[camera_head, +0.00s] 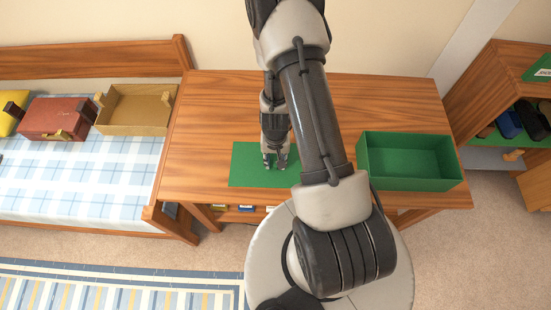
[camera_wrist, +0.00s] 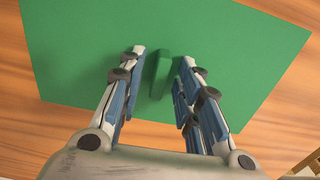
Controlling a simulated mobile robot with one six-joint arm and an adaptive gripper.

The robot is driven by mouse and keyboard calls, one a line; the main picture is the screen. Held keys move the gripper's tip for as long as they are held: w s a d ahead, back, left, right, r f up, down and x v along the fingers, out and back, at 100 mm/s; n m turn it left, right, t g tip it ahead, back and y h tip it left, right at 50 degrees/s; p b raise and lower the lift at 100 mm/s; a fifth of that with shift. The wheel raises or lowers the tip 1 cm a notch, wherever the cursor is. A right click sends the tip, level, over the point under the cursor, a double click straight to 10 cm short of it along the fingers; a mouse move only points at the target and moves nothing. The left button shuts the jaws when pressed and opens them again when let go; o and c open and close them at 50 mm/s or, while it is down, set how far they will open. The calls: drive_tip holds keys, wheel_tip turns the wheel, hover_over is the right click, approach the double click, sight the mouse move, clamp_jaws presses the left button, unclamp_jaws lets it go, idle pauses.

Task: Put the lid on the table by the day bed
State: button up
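The lid is a flat green rectangle (camera_head: 245,165) lying on the wooden table (camera_head: 210,115), on its left part near the day bed (camera_head: 75,185). In the wrist view the lid (camera_wrist: 235,45) fills most of the picture, with a short green bar handle (camera_wrist: 160,75) on it. My gripper (camera_head: 275,162) points down over the lid. In the wrist view my gripper (camera_wrist: 163,58) is open, with one finger on each side of the handle and gaps between. I cannot tell how far down the fingers reach. My arm hides part of the table.
An open green box (camera_head: 410,185) stands on the table's right part. A wooden tray (camera_head: 137,110), a red case (camera_head: 57,118) and a yellow item (camera_head: 10,122) sit on the day bed. A shelf unit (camera_head: 500,100) stands at right. The table's back strip is clear.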

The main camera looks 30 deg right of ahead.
drive_tip(key=w+a+r+n+t+p, duration=0.15)
drive_tip(key=r+p, duration=0.25)
drive_tip(key=r, duration=0.9)
drive_tip(key=a+r+n+p, duration=0.1)
drive_tip(key=a+r+p, duration=0.25)
drive_tip(key=r, duration=1.05)
drive_tip(key=w+a+r+n+t+p, duration=0.1)
drive_tip(key=r+p, duration=0.4)
drive_tip(key=r, duration=0.8)
drive_tip(key=s+a+r+n+t, duration=0.2)
drive_tip(key=s+a+r+n, duration=0.1)
drive_tip(key=s+r, duration=1.2)
drive_tip(key=shift+a, duration=0.55)
drive_tip(key=shift+f, duration=0.1)
